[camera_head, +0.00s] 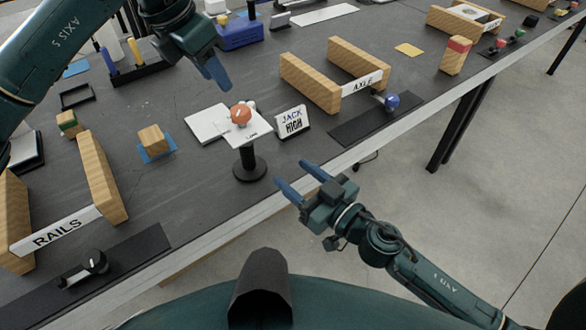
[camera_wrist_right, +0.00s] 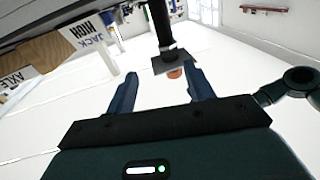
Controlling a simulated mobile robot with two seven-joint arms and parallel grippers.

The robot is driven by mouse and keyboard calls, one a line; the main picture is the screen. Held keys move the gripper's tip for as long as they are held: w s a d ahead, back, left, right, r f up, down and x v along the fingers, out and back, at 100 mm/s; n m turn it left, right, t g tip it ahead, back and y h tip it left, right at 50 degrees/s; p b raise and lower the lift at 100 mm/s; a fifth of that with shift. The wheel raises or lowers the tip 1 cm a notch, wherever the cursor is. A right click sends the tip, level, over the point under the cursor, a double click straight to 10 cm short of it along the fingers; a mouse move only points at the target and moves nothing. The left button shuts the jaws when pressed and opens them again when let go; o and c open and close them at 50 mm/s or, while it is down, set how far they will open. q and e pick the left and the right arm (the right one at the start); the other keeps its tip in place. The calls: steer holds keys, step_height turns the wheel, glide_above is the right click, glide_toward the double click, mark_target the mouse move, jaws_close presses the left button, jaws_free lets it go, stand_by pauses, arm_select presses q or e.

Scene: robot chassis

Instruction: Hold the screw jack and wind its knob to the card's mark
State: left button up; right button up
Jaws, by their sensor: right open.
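The screw jack has a round black base and post (camera_head: 249,160), a white top plate (camera_head: 253,131) and an orange knob (camera_head: 241,114) on top. It stands upright near the table's front edge. The card reading JACK HIGH (camera_head: 292,121) stands just right of it. My left gripper (camera_head: 216,78) hangs above and behind the jack, apart from it; its finger gap is not clear. My right gripper (camera_head: 291,173) is open and empty, in front of the table edge and right of the jack base.
A white plate (camera_head: 203,124) lies left of the jack. The AXLE fixture (camera_head: 362,83) with wooden blocks and a blue knob (camera_head: 391,102) stands to the right. The RAILS fixture (camera_head: 60,231) is at the front left. A wooden cube (camera_head: 152,138) sits on a blue square.

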mark_target(250, 145)
steer(key=w+a, duration=0.3)
steer(key=w+a+n+g+y, duration=0.1)
steer(key=w+a, duration=0.3)
steer(key=w+a+n, duration=0.1)
steer(key=w+a, duration=0.2)
steer(key=shift+w+a+r+g, duration=0.15)
steer(key=shift+w+a+g, duration=0.1)
steer(key=shift+g, duration=0.15)
jaws_close()
stand_by(0.6)
stand_by(0.9)
